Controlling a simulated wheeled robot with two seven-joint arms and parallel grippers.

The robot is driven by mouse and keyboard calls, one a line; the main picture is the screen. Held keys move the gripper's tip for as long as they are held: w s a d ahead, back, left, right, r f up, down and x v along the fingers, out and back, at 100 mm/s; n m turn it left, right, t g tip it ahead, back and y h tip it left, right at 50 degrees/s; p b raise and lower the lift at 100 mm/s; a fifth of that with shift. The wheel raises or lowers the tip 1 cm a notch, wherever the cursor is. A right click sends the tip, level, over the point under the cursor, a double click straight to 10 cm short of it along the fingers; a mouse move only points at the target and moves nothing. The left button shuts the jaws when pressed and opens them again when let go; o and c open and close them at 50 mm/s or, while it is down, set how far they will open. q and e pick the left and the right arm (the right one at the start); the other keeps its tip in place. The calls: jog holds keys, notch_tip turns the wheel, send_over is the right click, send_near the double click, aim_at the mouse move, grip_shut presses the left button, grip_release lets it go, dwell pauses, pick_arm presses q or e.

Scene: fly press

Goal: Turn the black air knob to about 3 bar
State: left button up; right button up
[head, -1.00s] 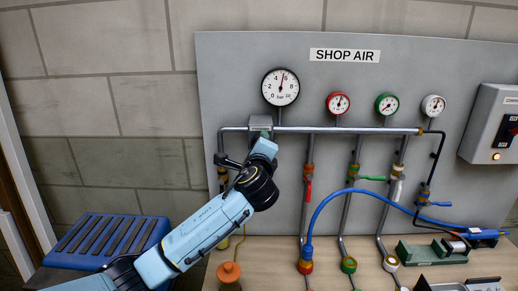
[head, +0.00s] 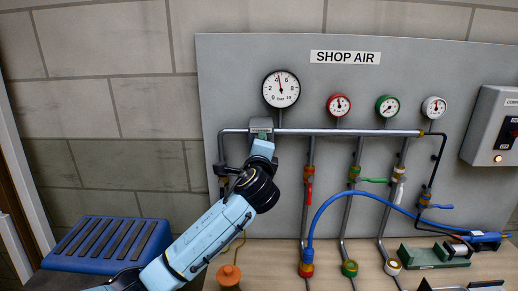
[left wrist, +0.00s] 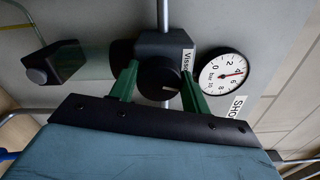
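In the head view my left wrist and gripper body cover the knob. The gauge also shows in the left wrist view (left wrist: 221,75), turned sideways. My right gripper is not in view.
Small red (head: 338,105), green (head: 387,106) and white (head: 433,108) gauges stand along the pipe (head: 350,131), with valves below. A blue hose (head: 345,192) loops across the panel's right. A blue slatted box (head: 108,245) stands at left; an orange-topped object (head: 229,274) is on the bench.

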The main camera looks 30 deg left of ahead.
pick_arm(q)
jog(key=o, duration=0.4)
jog(key=b+v, duration=0.2)
jog(key=v, duration=1.1)
jog(key=shift+s, duration=0.2)
jog(key=shift+s+d+f, duration=0.1)
